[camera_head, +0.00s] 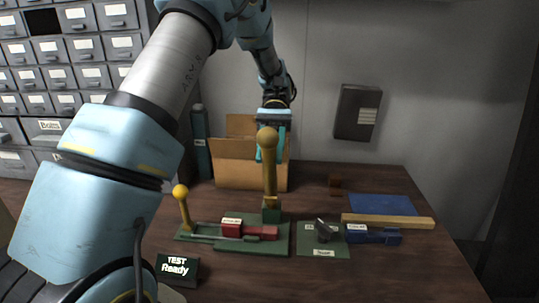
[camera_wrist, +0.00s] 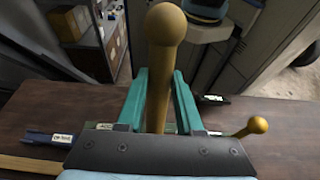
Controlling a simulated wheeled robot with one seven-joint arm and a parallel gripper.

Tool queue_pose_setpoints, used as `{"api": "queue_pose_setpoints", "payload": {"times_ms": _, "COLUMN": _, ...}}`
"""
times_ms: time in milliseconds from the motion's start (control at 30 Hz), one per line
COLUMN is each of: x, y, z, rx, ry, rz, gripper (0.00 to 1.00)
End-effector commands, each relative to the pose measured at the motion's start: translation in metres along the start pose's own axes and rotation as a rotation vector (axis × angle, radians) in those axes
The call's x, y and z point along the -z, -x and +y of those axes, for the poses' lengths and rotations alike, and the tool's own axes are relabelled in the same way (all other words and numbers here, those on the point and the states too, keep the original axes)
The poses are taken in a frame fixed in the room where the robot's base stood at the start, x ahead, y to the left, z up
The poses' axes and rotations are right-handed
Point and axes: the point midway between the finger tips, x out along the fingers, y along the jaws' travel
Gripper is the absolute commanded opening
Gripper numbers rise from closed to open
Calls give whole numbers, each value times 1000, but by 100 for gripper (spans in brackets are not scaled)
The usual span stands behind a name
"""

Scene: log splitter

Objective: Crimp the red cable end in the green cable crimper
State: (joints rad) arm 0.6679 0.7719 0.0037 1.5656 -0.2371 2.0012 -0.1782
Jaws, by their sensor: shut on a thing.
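The green cable crimper (camera_head: 268,249) is a flat green base on the table. A tall tan lever (camera_head: 270,182) with a ball top stands nearly upright at its back. The red cable end (camera_head: 262,232) lies on the crimper in front of the lever, with a white label behind it. My gripper (camera_head: 270,151) is at the lever's upper part. In the wrist view my teal fingers stand either side of the lever (camera_wrist: 161,75), shut on it below the ball. The red cable end is not visible in the wrist view.
A short yellow-knobbed lever (camera_head: 182,207) stands at the crimper's left. A "TEST Ready" sign (camera_head: 177,269) is in front. A green plate with a dark knob (camera_head: 323,233), a blue labelled piece (camera_head: 373,236) and a wooden bar (camera_head: 388,220) lie right. A cardboard box (camera_head: 235,172) stands behind.

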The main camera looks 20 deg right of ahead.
Motion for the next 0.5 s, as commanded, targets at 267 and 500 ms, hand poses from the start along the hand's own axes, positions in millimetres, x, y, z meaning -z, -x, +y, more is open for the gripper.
{"api": "queue_pose_setpoints", "payload": {"times_ms": 267, "x": 2, "y": 0, "z": 0, "rx": -1, "ry": 1, "rz": 2, "gripper": 0}}
{"api": "queue_pose_setpoints", "payload": {"times_ms": 500, "x": 1, "y": 0, "z": 0, "rx": -1, "ry": 1, "rz": 1, "gripper": 56}}
